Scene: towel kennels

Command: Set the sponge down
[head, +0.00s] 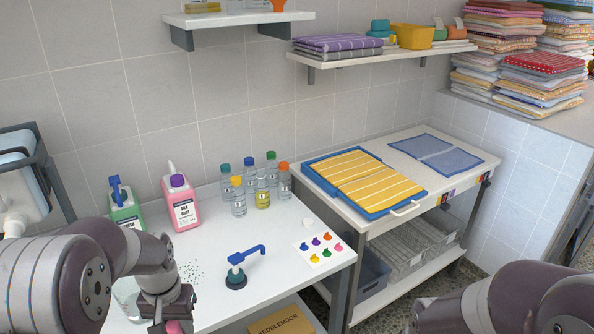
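My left arm reaches in over the left white table, and its gripper (168,327) is cut off by the bottom edge of the head view. A small pink patch (174,327) shows at the gripper; it may be part of a sponge, but too little of it shows to tell. Whether the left fingers are open or shut is hidden. My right forearm enters at the bottom right, and its gripper is outside the picture. No sponge can be clearly made out elsewhere.
A yellow striped towel (372,184) lies on the right table.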

